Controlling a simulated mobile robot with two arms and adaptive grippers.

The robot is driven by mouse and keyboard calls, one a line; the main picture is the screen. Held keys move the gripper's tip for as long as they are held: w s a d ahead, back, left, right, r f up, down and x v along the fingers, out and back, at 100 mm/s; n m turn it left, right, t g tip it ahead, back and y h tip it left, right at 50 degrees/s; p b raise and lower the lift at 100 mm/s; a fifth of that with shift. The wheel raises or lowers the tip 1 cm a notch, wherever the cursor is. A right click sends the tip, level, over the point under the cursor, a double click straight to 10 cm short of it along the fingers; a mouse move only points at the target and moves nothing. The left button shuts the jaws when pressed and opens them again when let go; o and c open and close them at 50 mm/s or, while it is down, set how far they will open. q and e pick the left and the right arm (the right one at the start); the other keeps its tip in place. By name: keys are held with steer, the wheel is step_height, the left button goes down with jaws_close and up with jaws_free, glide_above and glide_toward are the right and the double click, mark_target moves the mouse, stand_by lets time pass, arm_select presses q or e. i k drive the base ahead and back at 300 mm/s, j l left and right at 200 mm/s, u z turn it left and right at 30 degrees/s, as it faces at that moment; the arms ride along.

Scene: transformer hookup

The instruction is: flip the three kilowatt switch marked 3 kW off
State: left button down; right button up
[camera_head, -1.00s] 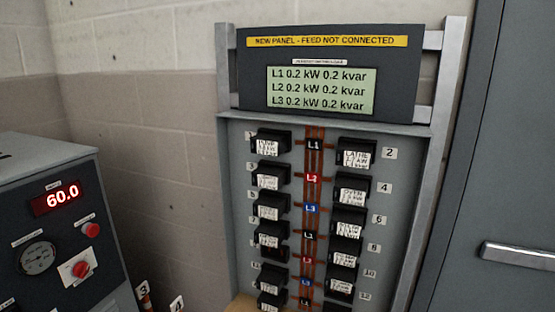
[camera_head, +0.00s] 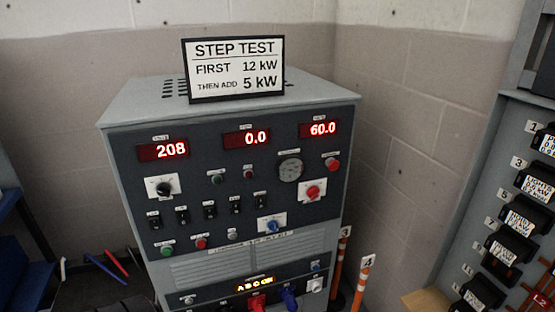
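A grey and black test console (camera_head: 235,175) stands in the middle of the head view. A row of several small black switches (camera_head: 210,209) runs across its front below the dials. The labels over the switches are too small to read, so I cannot tell which one is marked 3 kW or how each is set. Red displays above read 208 (camera_head: 163,150), 0.0 (camera_head: 246,138) and 60.0 (camera_head: 319,128). Neither of my grippers is in view.
A sign (camera_head: 235,67) on the console reads STEP TEST, first 12 kW, then add 5 kW. A breaker panel (camera_head: 478,190) stands at the right edge. Orange posts (camera_head: 362,284) numbered 3 and 4 stand between. A blue object (camera_head: 25,240) and loose leads lie at the left.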

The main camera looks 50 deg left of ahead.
mark_target(183, 219)
steer(key=u, duration=1.75)
